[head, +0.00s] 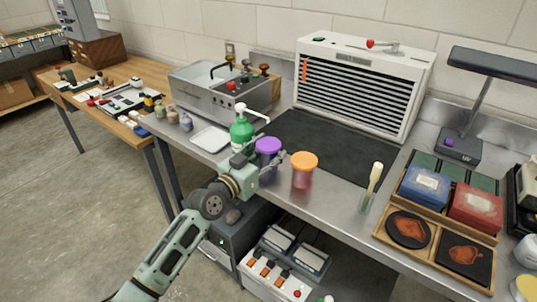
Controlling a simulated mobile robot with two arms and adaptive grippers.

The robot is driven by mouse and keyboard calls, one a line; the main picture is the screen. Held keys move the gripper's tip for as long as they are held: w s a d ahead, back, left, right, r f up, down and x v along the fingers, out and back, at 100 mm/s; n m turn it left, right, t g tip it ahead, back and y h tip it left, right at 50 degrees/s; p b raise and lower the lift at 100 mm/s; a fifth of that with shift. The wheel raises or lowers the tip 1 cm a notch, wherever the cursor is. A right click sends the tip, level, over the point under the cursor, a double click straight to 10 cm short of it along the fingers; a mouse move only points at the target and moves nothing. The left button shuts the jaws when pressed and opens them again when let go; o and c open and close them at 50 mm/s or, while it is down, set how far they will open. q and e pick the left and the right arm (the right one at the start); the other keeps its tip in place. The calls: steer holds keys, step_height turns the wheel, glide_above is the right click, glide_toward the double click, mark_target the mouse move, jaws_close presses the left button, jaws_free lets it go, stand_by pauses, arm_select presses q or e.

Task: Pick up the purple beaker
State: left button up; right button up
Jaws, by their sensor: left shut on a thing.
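The purple beaker (268,146) is a translucent vessel with a bright purple top, at the front edge of the steel bench. My left gripper (268,163) is shut on it from the front, and its fingers and wrist hide part of the beaker's lower body. I cannot tell whether its base touches the bench. My right gripper is not in view.
An orange-topped beaker (304,170) stands close to the right. A green pump bottle (242,128) stands just behind on the left. A white tray (210,139) lies left. A glass with a brush (370,187) stands further right. The dark mat (330,145) behind is clear.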

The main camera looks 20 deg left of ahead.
mark_target(268, 142)
arm_select(q)
steer(key=shift+r, duration=0.15)
steer(key=shift+r, duration=1.75)
steer(key=b+v, duration=0.2)
steer(key=v, duration=1.6)
steer(key=shift+d+f, duration=0.1)
steer(key=shift+f, duration=0.05)
